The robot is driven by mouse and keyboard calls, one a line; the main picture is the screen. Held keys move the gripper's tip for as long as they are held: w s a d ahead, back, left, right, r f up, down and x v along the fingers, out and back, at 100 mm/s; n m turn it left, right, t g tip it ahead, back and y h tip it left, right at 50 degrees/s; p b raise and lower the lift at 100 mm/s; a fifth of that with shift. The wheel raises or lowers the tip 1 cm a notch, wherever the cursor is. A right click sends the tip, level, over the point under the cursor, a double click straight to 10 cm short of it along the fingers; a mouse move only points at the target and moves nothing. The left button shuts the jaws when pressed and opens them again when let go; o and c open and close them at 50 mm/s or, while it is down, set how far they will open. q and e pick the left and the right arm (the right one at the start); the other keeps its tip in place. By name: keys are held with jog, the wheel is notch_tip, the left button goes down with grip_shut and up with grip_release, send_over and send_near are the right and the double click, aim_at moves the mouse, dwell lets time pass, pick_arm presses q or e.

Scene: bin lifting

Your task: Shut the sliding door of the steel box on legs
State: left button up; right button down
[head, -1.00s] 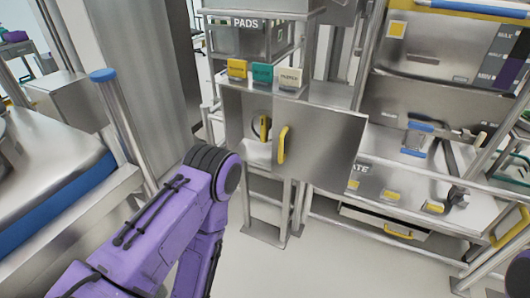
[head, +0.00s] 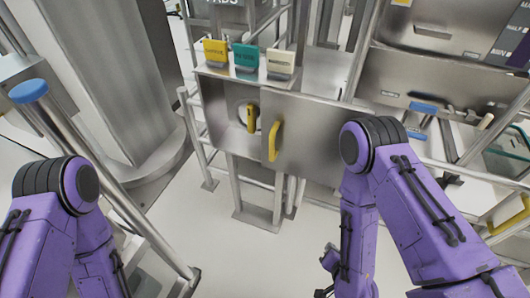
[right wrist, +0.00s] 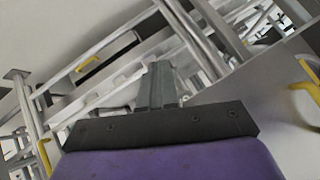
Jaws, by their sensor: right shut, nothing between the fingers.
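The steel box on legs (head: 225,136) stands ahead in the head view. Its sliding door (head: 310,130) is a flat steel panel with a yellow upright handle (head: 273,141). The door covers the right part and juts out to the right; the left part is open, showing a round fitting with a yellow grip (head: 251,118) inside. My right gripper (right wrist: 158,78) is shut and empty in the right wrist view, apart from any handle. A steel panel with a yellow handle (right wrist: 308,82) shows at that view's right edge; I cannot tell if it is this door. My left gripper is out of view.
Yellow, teal and cream labelled blocks (head: 246,57) stand on the box top. A post with a blue cap (head: 28,92) is at left. A steel bench with rails (head: 470,172) is at right, close to my right arm. Floor before the box is clear.

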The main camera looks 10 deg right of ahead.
jog(key=w+a+r+m+t+y+p, duration=0.1)
jog(key=w+a+r+m+t, duration=0.2)
jog(key=r, duration=0.2)
jog(key=w+a+r+m+t+p, duration=0.1)
jog(key=w+a+r+m+t, duration=0.25)
jog(key=r, duration=0.25)
jog(key=w+a+r+m+t+y+p, duration=0.1)
jog(key=w+a+r+m+t+p, duration=0.1)
jog(key=w+r, duration=0.25)
pick_arm(q)
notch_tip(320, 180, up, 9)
jog(key=p, duration=0.3)
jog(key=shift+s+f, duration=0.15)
pick_arm(e)
jog(key=w+a, duration=0.3)
jog(key=w, duration=0.8)
jog(key=shift+w+r, duration=0.25)
jog(key=shift+w, duration=0.15)
jog(key=shift+m, duration=0.25)
